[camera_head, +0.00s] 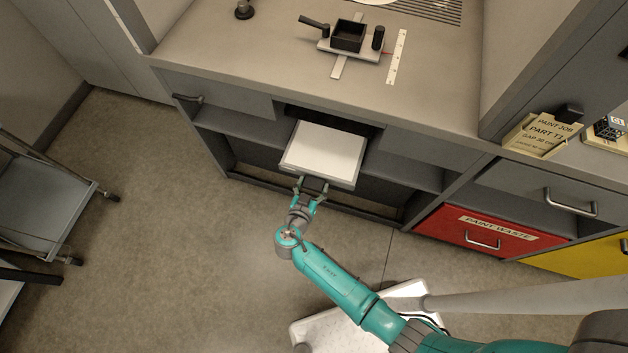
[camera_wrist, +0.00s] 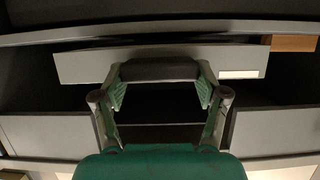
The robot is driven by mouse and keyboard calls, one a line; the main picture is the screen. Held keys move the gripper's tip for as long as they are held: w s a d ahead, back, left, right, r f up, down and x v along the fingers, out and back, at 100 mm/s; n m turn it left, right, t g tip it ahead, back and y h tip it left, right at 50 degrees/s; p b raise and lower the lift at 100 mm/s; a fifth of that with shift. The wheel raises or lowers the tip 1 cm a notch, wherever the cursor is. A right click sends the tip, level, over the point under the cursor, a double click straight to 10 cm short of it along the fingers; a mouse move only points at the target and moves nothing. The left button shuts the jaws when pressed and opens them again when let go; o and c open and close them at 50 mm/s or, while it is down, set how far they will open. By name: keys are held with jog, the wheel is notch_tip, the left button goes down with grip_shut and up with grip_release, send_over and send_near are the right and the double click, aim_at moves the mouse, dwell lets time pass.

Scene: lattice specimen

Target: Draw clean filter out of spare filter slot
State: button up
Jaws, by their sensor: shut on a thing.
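The clean filter (camera_head: 322,148) is a flat panel with a white top and a grey frame. It sticks out of the dark spare filter slot (camera_head: 368,131) under the bench top, its back end at the opening. My gripper (camera_head: 313,186) is at its front edge, fingers shut on it. In the wrist view the filter's pale front face (camera_wrist: 85,66) spans the upper middle, with a white label at its right. The gripper (camera_wrist: 160,80) has its fingers on either side of a dark part at the middle of that face. The filter's far end is hard to see.
The bench top (camera_head: 250,50) holds a small fixture (camera_head: 348,40) with a black box. Below right are a red paint waste drawer (camera_head: 490,232) and a yellow one (camera_head: 590,258). A grey cart (camera_head: 45,200) stands at the left. Floor (camera_head: 180,220) left of my arm is clear.

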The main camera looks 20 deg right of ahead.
jog(key=s+a, duration=0.9)
jog(key=s, duration=0.4)
jog(key=shift+s+a, duration=0.25)
jog(key=shift+a, duration=0.15)
dwell(1.2)
dwell(0.4)
